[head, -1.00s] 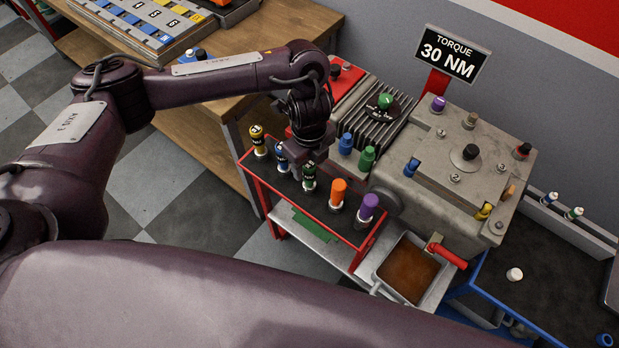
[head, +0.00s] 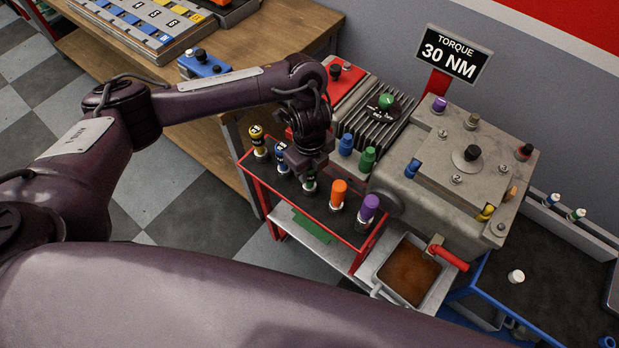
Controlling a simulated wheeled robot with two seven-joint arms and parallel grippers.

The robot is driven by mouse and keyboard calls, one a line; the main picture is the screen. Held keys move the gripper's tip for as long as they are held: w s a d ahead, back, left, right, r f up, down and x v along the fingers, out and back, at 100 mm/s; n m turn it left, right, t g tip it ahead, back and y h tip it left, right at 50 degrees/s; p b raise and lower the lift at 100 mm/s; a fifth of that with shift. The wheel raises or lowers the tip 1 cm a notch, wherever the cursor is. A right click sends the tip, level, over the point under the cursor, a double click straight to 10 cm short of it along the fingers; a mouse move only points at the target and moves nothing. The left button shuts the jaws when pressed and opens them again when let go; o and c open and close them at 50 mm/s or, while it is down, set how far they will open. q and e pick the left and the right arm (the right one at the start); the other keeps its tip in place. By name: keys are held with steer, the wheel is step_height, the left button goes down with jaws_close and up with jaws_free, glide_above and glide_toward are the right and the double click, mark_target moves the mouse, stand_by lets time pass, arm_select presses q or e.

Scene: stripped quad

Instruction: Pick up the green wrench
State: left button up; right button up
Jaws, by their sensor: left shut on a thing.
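The green wrench (head: 309,186) stands in the row on the red-framed cart (head: 262,184), between the blue and orange ones. Only a narrow part of its green and dark body shows below my left gripper (head: 310,174). That gripper comes down from above and is shut on the green wrench, hiding its upper part. Whether the wrench still touches the cart top I cannot tell. My right gripper is not in view.
A blue wrench (head: 282,156) stands close left of the gripper, with a yellow one (head: 258,140) beyond. Orange (head: 338,193) and purple (head: 368,208) ones stand to the right. A grey engine block (head: 400,190) with blue and green caps rises just behind.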

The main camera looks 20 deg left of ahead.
arm_select(q)
steer(key=shift+r, duration=0.1)
steer(key=shift+w+r, duration=0.1)
steer(key=shift+r, duration=0.5)
step_height(320, 180, up, 6)
steer(key=shift+f+p, duration=0.2)
steer(key=shift+p, duration=0.8)
step_height(320, 180, up, 13)
steer(key=shift+s, duration=0.2)
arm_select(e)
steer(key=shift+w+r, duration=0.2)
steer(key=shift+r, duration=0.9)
